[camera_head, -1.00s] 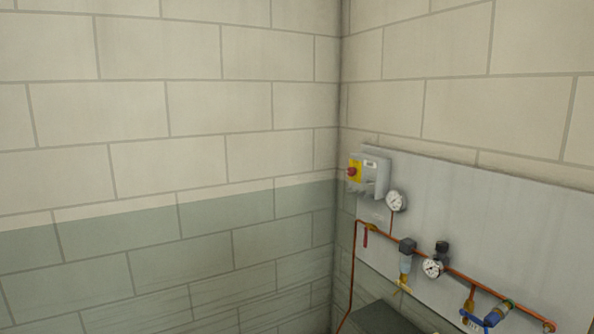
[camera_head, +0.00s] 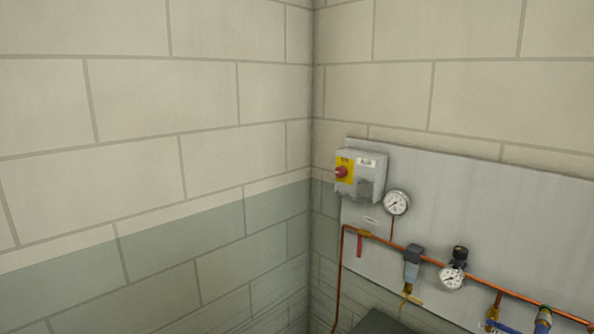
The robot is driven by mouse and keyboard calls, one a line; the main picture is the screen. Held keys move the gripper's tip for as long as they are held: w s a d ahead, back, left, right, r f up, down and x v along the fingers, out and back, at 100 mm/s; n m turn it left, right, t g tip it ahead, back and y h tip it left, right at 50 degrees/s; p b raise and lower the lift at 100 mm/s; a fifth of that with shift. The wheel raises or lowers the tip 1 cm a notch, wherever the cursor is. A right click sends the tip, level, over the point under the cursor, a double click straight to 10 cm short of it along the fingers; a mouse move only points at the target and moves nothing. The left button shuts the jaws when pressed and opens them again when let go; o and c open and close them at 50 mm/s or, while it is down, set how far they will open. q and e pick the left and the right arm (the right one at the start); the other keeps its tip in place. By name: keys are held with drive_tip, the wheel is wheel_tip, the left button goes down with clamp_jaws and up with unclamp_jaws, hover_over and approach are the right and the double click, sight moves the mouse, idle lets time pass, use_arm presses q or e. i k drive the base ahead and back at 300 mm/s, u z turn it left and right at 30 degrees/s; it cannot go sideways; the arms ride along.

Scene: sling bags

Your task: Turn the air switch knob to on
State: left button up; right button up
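The air switch is a light grey box (camera_head: 368,178) with a yellow plate, mounted on a grey panel on the right wall near the room corner. Its red knob (camera_head: 342,172) sits on the yellow plate on the box's left face. The knob's exact setting is too small to read. Neither of my grippers shows in the head view.
Below the box, the grey panel (camera_head: 480,210) carries a copper pipe (camera_head: 440,263), a white gauge (camera_head: 397,203), a second gauge (camera_head: 452,276), a red-handled valve (camera_head: 360,244) and a filter (camera_head: 412,263). A dark surface (camera_head: 378,323) lies below. The left wall is bare.

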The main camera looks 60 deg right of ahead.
sight(340, 172)
drive_tip(key=z, duration=0.25)
drive_tip(key=i, duration=1)
drive_tip(key=z, duration=0.55)
